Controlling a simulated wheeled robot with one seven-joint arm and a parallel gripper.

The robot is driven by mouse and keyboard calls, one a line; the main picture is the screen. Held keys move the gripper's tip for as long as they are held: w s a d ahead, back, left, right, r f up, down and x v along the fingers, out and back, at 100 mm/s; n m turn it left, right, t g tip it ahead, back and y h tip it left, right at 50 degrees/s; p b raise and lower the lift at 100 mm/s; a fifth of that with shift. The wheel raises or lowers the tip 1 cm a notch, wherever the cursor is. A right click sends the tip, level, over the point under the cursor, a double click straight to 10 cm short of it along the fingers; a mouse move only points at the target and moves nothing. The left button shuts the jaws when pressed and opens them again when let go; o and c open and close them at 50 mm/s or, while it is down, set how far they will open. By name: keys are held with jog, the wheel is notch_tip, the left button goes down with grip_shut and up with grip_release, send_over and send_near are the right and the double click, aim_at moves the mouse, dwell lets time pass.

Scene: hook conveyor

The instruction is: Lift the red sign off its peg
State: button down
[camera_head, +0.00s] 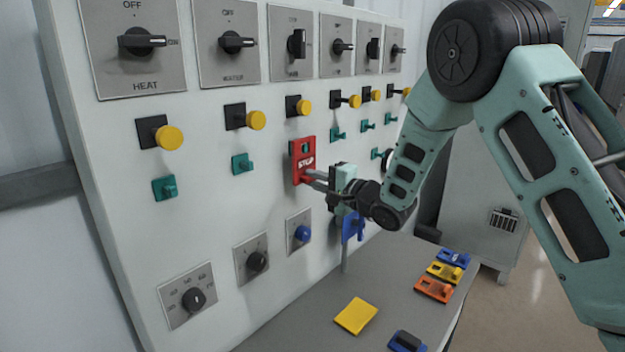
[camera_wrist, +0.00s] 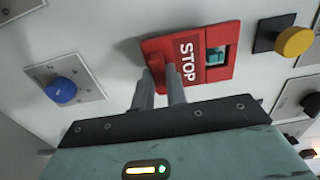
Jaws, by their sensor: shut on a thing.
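The red STOP sign (camera_head: 302,158) is on the white panel, third from the left in the row of green pegs. In the wrist view the red sign (camera_wrist: 222,70) appears sideways, with a green peg (camera_wrist: 215,56) showing in the opening at its top end. My gripper (camera_head: 311,178) reaches in from the right at the sign's lower end. In the wrist view my gripper (camera_wrist: 162,86) has its two grey fingers shut on the sign's red knob. I cannot tell whether the sign touches the panel.
Yellow knobs (camera_head: 256,120) and bare green pegs (camera_head: 242,164) line the panel. A blue knob (camera_head: 303,234) is below the sign, and a blue sign (camera_head: 353,226) is behind my gripper. The grey table (camera_head: 312,318) holds yellow, orange and blue signs.

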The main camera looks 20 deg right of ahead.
jog(key=shift+v, duration=1.35)
jog(key=v, duration=0.8)
jog(key=shift+b, duration=0.3)
